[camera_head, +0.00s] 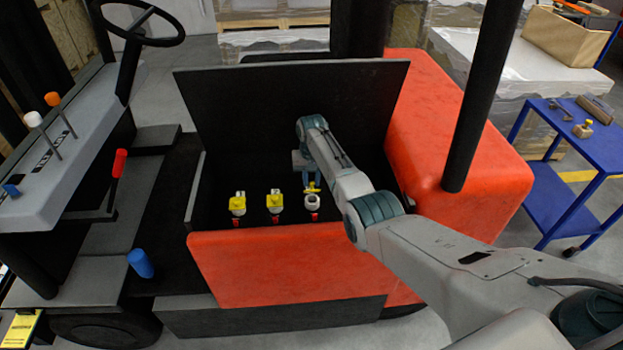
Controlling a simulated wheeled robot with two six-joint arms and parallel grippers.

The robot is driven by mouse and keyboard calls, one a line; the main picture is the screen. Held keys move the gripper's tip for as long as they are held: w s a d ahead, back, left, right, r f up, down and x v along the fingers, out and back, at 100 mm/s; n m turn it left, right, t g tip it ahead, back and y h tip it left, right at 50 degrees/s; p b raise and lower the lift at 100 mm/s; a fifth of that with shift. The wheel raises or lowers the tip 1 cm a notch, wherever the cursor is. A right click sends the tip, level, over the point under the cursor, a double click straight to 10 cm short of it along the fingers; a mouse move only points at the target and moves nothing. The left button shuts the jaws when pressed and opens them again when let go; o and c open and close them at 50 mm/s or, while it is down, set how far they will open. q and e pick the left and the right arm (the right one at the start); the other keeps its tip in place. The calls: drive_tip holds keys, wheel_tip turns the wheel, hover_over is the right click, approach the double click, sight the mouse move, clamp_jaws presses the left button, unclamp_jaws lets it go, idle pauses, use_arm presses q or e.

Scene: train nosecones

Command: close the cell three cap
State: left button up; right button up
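Three cell openings stand in a row inside the open compartment of an orange and black vehicle. The left cell has a yellow cap (237,202), and the middle cell has a yellow cap (274,200); both caps lie over their openings. The right cell (312,201) shows a pale round opening, with its yellow cap (312,188) standing at the back edge. My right gripper (312,183) is right at this raised cap, pointing down. Its fingers are too small here to tell whether they grip the cap. My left gripper is not in view.
A raised black lid panel (250,110) stands behind the cells, close to my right arm. The orange front wall (290,268) bounds the compartment in front. A black post (480,100) and orange bodywork (450,140) are at right. A blue cart (570,140) stands farther right.

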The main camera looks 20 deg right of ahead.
sight(313, 191)
clamp_jaws()
drive_tip(key=shift+s+r+p, duration=0.15)
drive_tip(key=shift+p, duration=0.6)
drive_tip(key=t+p, duration=0.1)
drive_tip(key=p, duration=0.1)
drive_tip(key=s+t+p, duration=0.1)
drive_tip(key=p, duration=0.2)
drive_tip(key=shift+s+a+h, duration=0.2)
drive_tip(key=shift+a+h, duration=0.05)
drive_tip(key=shift+h, duration=0.15)
drive_tip(key=shift+s+f+t+p, duration=0.2)
drive_tip(key=shift+t+p, duration=0.15)
drive_tip(key=shift+t, duration=0.15)
drive_tip(key=shift+s+a+f+t+p, duration=0.15)
drive_tip(key=shift+s+f+t+p, duration=0.2)
drive_tip(key=shift+t, duration=0.35)
drive_tip(key=shift+s+a+f+t+h, duration=0.1)
drive_tip(key=shift+s+f+t+h, duration=0.15)
drive_tip(key=shift+t, duration=0.3)
drive_tip(key=shift+s+f+t+h, duration=0.15)
drive_tip(key=shift+t+h, duration=0.1)
drive_tip(key=shift+t, duration=0.3)
drive_tip(key=o, duration=0.5)
unclamp_jaws()
drive_tip(key=shift+o, duration=0.2)
drive_tip(key=shift+s, duration=0.1)
